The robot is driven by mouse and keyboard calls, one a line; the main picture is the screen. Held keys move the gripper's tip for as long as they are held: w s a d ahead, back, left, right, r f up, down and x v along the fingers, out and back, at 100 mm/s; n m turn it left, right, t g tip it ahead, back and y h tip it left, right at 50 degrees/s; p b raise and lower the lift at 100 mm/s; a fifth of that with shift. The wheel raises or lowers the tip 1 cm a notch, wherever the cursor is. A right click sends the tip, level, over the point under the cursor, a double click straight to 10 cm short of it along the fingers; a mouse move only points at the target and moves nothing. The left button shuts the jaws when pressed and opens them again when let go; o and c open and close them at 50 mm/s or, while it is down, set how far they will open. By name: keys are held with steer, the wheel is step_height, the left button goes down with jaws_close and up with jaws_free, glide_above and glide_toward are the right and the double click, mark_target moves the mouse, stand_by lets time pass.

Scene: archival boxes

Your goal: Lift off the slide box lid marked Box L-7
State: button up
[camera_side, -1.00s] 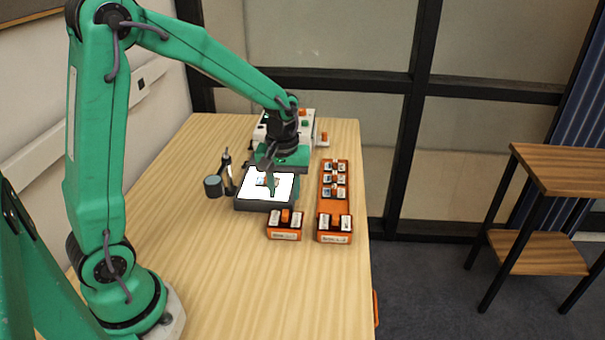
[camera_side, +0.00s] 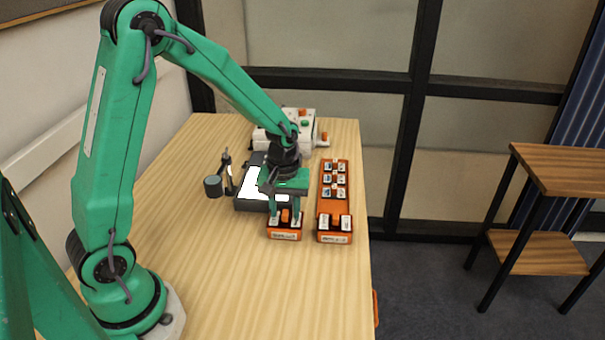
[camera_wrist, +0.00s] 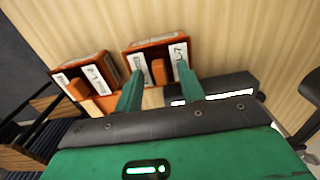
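My gripper (camera_side: 283,212) is open above a small orange box with a white-panelled lid (camera_side: 284,234). In the wrist view my gripper (camera_wrist: 160,72) has one finger on each side of that lid's orange knob (camera_wrist: 158,70), with gaps showing. The lid's upside-down label (camera_wrist: 181,52) seems to read L-7, though the print is small. A similar lidded end (camera_side: 334,236) with its own orange knob stands just to the right; in the wrist view that other lid (camera_wrist: 98,78) is on the left, its label hard to read. Whether the fingertips touch the lid is unclear.
A long orange tray of slides (camera_side: 325,198) runs back from the right-hand lid. A lit light panel (camera_side: 246,190) is behind my gripper. A dark cylinder on a stand (camera_side: 213,187) is to the left, a white device (camera_side: 300,122) at the back. The front table is clear.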

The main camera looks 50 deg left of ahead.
mark_target(286, 212)
steer(key=shift+c, duration=0.2)
jaws_close()
steer(key=shift+r, duration=0.1)
steer(key=shift+r, duration=0.35)
step_height(286, 212, up, 3)
steer(key=shift+r, duration=0.1)
steer(key=s+d+r, duration=0.5)
steer(key=d+r, duration=0.2)
steer(key=d, duration=0.3)
steer(key=shift+d, duration=0.25)
stand_by(0.3)
